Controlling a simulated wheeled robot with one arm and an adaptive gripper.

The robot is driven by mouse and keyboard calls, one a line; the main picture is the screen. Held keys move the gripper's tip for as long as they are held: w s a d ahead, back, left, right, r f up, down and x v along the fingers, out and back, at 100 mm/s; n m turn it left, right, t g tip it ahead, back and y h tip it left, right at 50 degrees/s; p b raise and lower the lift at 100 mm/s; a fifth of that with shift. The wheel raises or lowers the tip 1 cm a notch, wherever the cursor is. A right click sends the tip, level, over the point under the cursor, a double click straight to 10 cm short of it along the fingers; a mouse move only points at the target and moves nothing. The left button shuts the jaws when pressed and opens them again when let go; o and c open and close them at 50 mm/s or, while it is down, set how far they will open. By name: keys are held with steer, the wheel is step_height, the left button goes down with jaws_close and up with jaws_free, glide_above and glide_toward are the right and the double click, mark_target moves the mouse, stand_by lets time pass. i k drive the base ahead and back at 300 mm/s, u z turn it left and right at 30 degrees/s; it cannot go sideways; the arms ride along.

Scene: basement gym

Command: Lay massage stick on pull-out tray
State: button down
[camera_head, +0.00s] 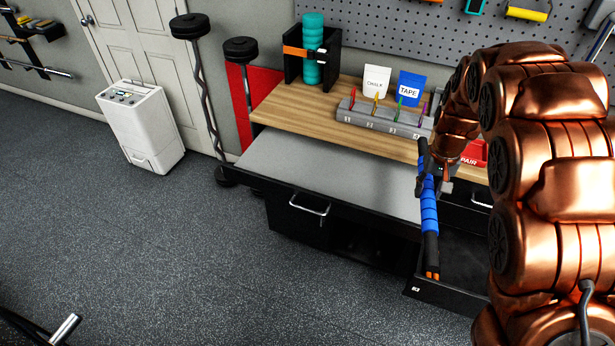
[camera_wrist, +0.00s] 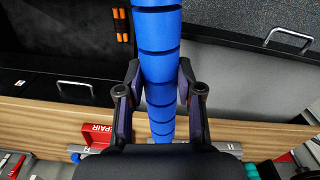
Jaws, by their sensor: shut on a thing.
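The massage stick (camera_head: 429,205) has a blue ribbed middle and black ends. My gripper (camera_head: 437,168) is shut on it and holds it up at the right side of the workbench. In the wrist view the blue stick (camera_wrist: 160,75) runs lengthwise between the two fingers of my gripper (camera_wrist: 162,90). The pull-out tray (camera_head: 320,178) is a flat grey surface extended below the wooden top, bare where it shows. The stick is near the tray's right end, seemingly above it and the open drawer; its exact height is unclear. The grey tray also shows in the wrist view (camera_wrist: 245,80).
A black drawer (camera_head: 455,291) stands open at the tray's right, with orange pieces inside (camera_wrist: 122,25). The wooden top (camera_head: 290,107) bears a black holder with a teal roller (camera_head: 313,45), a grey slotted block (camera_head: 375,120) and a red box (camera_head: 475,152). Open floor lies left.

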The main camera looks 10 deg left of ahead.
mark_target(341, 186)
steer(key=u, duration=2.35)
steer(key=i, duration=1.9)
steer(key=z, duration=2.55)
